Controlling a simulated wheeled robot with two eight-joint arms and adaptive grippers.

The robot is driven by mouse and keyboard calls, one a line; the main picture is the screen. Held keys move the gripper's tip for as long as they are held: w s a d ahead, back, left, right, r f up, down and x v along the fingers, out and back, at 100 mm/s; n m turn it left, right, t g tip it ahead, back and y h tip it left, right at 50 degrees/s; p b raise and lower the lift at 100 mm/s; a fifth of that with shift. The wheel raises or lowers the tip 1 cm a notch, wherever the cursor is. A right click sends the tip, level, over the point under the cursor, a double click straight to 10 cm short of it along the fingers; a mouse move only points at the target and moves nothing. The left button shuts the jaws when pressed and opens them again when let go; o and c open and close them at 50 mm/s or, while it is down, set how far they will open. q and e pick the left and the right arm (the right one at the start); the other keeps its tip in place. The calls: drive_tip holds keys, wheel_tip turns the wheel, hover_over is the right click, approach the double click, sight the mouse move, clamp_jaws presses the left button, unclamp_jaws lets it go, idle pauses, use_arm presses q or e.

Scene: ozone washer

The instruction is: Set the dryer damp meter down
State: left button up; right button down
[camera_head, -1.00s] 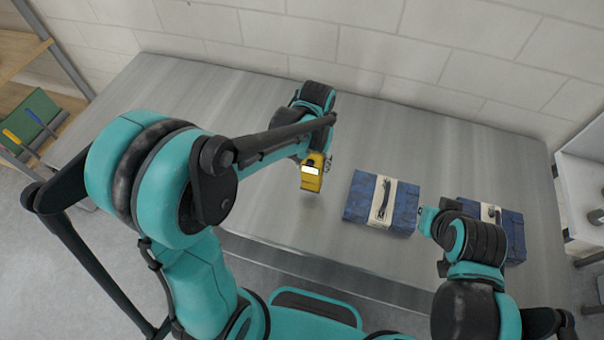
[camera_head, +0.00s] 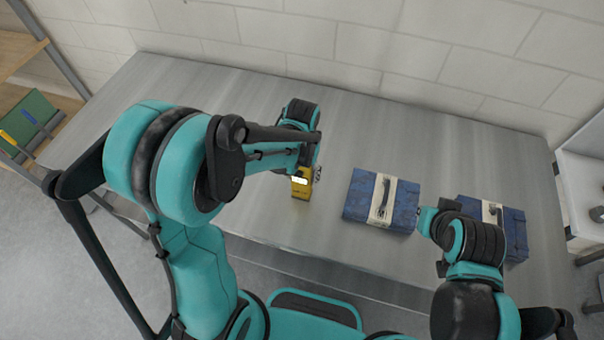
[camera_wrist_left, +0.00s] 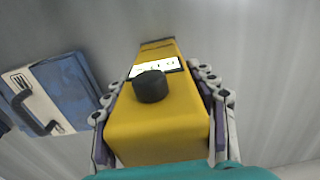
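The dryer damp meter (camera_head: 301,188) is a yellow box with a white display and a black knob. It is upright over the left-middle of the grey metal table (camera_head: 255,205). In the left wrist view the meter (camera_wrist_left: 158,128) fills the space between both fingers of my left gripper (camera_wrist_left: 162,115), which is shut on its sides. My left wrist partly covers the meter in the head view. I cannot tell whether its base touches the table. My right gripper (camera_head: 427,221) is at the right, by the blue folded bundles; its fingers are too small to read.
A blue folded bundle with a pale band (camera_head: 383,200) lies right of the meter; a second blue bundle (camera_head: 514,232) lies farther right, partly behind my right arm. A white wall stands behind the table. Bare table surrounds the meter.

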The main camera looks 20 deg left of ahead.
use_arm(q)
drive_tip(key=shift+o, duration=0.6)
drive_tip(key=shift+r, duration=0.2)
wheel_tip(320, 180, up, 11)
drive_tip(key=p, duration=0.2)
drive_tip(key=shift+p, duration=0.35)
drive_tip(key=shift+s+r, duration=0.1)
drive_tip(key=shift+r, duration=0.45)
drive_tip(key=s+a+r+t, duration=0.2)
drive_tip(key=s+t, duration=0.1)
drive_tip(key=s, duration=0.2)
drive_tip(key=s+a+r+t, duration=0.2)
drive_tip(key=s+t, duration=0.2)
drive_tip(key=s, duration=0.1)
drive_tip(key=shift+a, duration=0.25)
